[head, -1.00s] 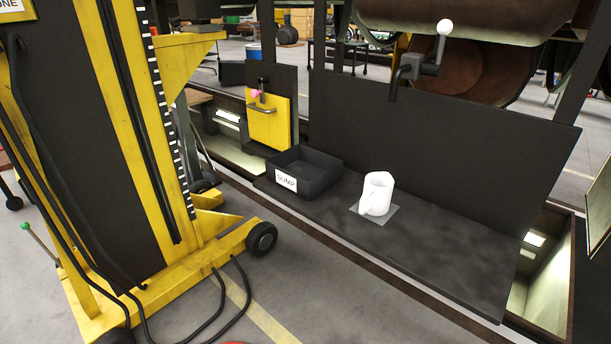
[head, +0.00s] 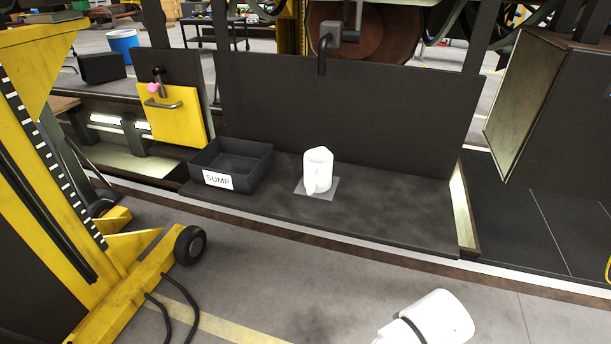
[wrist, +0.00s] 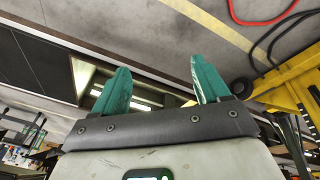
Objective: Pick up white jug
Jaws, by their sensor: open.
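The white jug (head: 317,170) stands upright on a small grey square mat (head: 329,188) on the dark bench (head: 380,215) in the head view. Its handle faces toward me. My gripper (wrist: 158,88) shows in the wrist view with two green fingers spread apart and nothing between them. In the head view only a white part of my arm shows at the bottom right, well in front of the bench and apart from the jug. The jug is not in the wrist view.
A black bin labelled SUMP (head: 232,166) stands left of the jug. A dark upright panel (head: 350,110) rises behind it. A yellow lift with wheels (head: 150,265) stands at the left. A dark box-like block (head: 560,110) hangs at the right. The floor before the bench is mostly clear.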

